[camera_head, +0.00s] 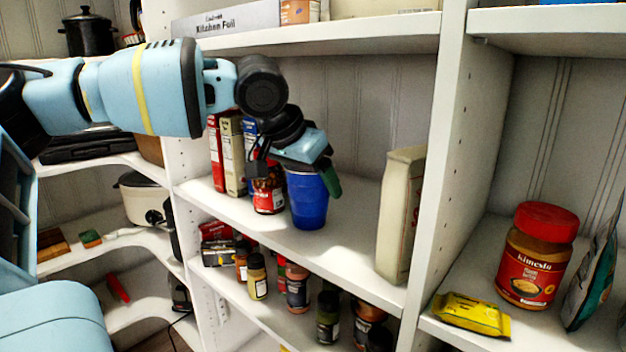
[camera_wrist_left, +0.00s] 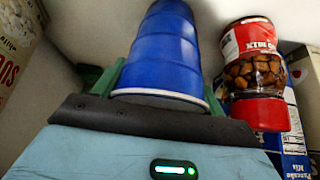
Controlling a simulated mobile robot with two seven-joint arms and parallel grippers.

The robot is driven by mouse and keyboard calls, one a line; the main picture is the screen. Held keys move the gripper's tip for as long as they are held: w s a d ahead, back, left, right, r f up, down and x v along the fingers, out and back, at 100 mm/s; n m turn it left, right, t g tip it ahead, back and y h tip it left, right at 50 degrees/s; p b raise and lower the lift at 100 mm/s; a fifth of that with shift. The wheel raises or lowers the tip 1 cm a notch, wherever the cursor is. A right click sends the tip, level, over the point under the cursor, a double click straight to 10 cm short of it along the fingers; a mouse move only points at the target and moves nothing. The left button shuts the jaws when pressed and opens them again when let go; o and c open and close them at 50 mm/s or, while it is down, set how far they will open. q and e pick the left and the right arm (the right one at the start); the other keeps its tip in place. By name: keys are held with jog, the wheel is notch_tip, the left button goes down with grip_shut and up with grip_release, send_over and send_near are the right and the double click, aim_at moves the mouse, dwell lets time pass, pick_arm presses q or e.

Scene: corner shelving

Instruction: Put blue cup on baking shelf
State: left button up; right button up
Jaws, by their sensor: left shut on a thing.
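The blue cup (camera_head: 309,205) is upright at the middle shelf (camera_head: 345,245), near its front. I cannot tell whether its base touches the shelf. My left gripper (camera_head: 311,175) reaches in from the left and is shut on the cup near its rim. In the left wrist view the cup (camera_wrist_left: 163,48) sits between the green fingers of the gripper (camera_wrist_left: 158,88), its rim close to the palm. The far finger is mostly hidden in the head view. My right gripper is not in view.
A jar with a red lid (camera_wrist_left: 262,112) stands close beside the cup, with several boxes (camera_head: 231,150) behind it. A pale box (camera_head: 401,215) stands at the shelf's right end, with bare shelf between. Spice jars (camera_head: 297,287) fill the shelf below; peanut butter (camera_head: 535,260) stands right of the divider.

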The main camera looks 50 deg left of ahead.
pick_arm(q)
jog(key=shift+f, duration=0.25)
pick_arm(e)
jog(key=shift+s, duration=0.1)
pick_arm(q)
jog(key=o, duration=0.6)
jog(key=shift+o, duration=1.7)
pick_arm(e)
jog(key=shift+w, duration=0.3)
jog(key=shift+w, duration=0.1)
